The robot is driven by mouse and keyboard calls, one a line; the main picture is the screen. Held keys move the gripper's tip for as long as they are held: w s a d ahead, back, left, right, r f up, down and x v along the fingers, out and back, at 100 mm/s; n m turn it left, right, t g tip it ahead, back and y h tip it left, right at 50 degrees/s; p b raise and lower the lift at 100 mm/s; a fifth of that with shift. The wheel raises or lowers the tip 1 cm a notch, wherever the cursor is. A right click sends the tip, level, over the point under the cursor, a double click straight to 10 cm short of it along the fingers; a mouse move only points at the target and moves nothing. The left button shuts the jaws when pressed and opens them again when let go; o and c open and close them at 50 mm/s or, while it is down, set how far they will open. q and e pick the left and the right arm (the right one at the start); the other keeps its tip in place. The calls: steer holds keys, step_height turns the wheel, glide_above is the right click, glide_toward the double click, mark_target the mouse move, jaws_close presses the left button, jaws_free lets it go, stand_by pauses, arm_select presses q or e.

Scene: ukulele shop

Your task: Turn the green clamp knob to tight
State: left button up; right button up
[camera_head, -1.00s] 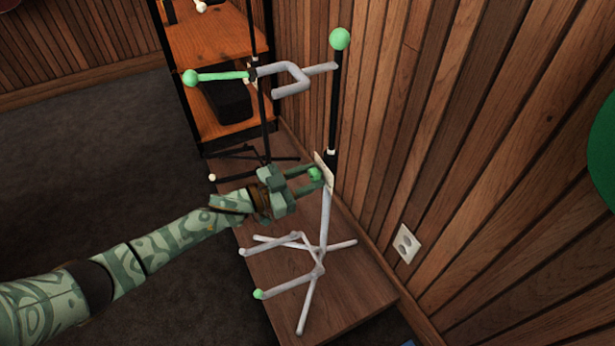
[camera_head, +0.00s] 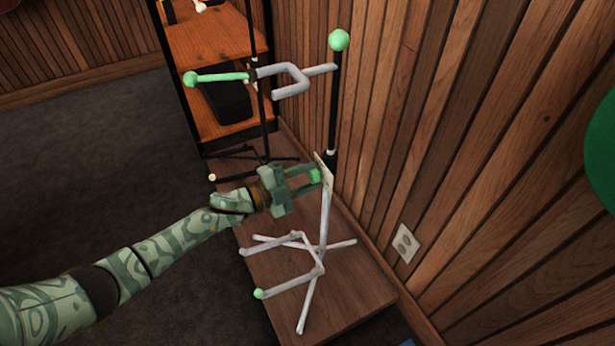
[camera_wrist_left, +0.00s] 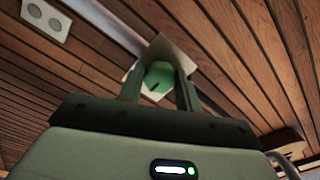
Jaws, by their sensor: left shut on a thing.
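The green clamp knob (camera_head: 315,176) sits partway up the upright of a grey and black stand, in front of a small pale plate (camera_head: 326,172). My left gripper (camera_head: 312,178) comes in from the left and is shut on the knob, one finger on each side. In the left wrist view the green knob (camera_wrist_left: 159,76) shows between the two fingers (camera_wrist_left: 160,90), with a dark mark on its face and the pale plate (camera_wrist_left: 172,50) behind it. My right gripper is not in view.
The stand's grey legs (camera_head: 310,297) rest on a low wooden platform (camera_head: 355,290). Its upper yoke (camera_head: 290,92) and green-tipped arm (camera_head: 222,77) reach out above my gripper. A plank wall with a socket (camera_head: 405,243) is close on the right. Shelves (camera_head: 215,45) stand behind; dark floor lies left.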

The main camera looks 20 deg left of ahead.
arm_select(q)
steer(key=shift+f+m, duration=0.1)
steer(key=shift+m, duration=0.8)
steer(key=o, duration=1)
steer(key=shift+c, duration=0.2)
